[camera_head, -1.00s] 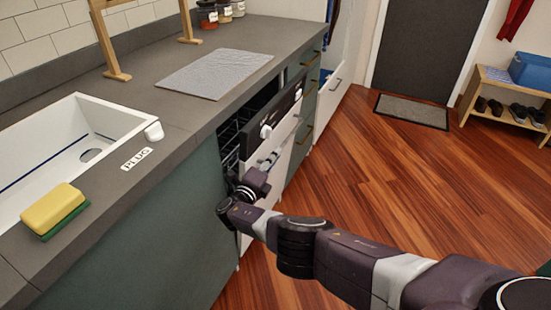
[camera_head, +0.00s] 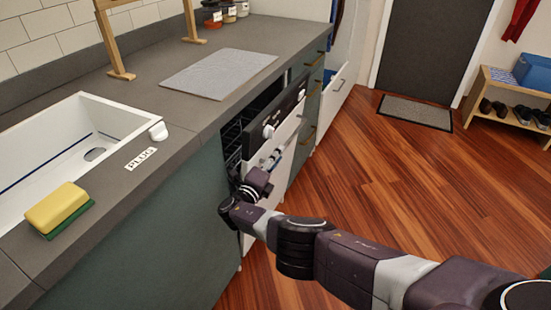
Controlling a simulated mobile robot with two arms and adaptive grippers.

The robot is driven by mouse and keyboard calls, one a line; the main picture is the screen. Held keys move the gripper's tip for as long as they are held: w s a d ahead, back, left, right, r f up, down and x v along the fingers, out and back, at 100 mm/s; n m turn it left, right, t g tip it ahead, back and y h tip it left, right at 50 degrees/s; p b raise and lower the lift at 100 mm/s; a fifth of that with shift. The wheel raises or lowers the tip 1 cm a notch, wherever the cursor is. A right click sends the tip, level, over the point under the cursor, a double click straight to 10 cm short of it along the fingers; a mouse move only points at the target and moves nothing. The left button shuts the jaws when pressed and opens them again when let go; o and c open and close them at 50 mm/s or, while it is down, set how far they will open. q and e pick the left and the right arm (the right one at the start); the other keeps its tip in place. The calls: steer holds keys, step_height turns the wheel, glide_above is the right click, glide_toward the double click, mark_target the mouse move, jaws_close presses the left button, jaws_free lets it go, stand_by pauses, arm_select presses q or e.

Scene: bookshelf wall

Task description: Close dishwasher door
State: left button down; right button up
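The dishwasher door (camera_head: 277,144) is white with a black control strip and a knob on it. It stands nearly upright, tilted slightly out from the cabinet front. A dark gap shows behind its top edge, with part of a dish rack (camera_head: 233,135) inside. My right gripper (camera_head: 270,163) is at the outer side of the door, close to its front face. Its fingers are small and partly hidden by the wrist, so I cannot tell whether they are open or whether they touch the door. My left gripper is out of view.
The grey counter (camera_head: 135,95) runs above the dishwasher, with a sink (camera_head: 125,119), a yellow sponge (camera_head: 55,207) and a grey mat (camera_head: 218,75). A white cabinet door (camera_head: 331,95) stands open farther back. The wooden floor (camera_head: 390,180) at right is clear.

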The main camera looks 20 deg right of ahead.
steer(key=shift+s+a+f, duration=0.15)
steer(key=shift+s+a, duration=0.1)
steer(key=shift+a, duration=0.15)
steer(key=shift+v, duration=1.1)
steer(key=v, duration=0.9)
steer(key=shift+d, duration=0.1)
steer(key=shift+c, duration=0.5)
